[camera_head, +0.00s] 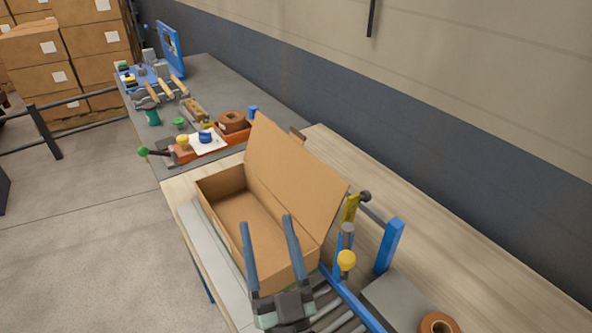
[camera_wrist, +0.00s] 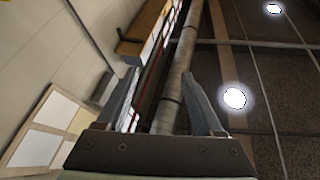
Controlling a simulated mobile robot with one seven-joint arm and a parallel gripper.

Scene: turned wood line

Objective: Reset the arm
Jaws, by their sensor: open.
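My gripper (camera_head: 268,240) is open, its two blue-grey fingers spread apart and pointing up. In the head view it shows in front of an open cardboard box (camera_head: 222,187), overlapping the box's near part. Nothing shows between the fingers. In the wrist view my gripper (camera_wrist: 158,100) also shows open and empty, facing up toward the ceiling, a grey pipe (camera_wrist: 180,60) and round lamps (camera_wrist: 234,98). Whether the gripper touches the box cannot be told.
A brown tape roll (camera_head: 438,323) lies at lower right. A grey bench (camera_head: 215,85) behind holds tools.

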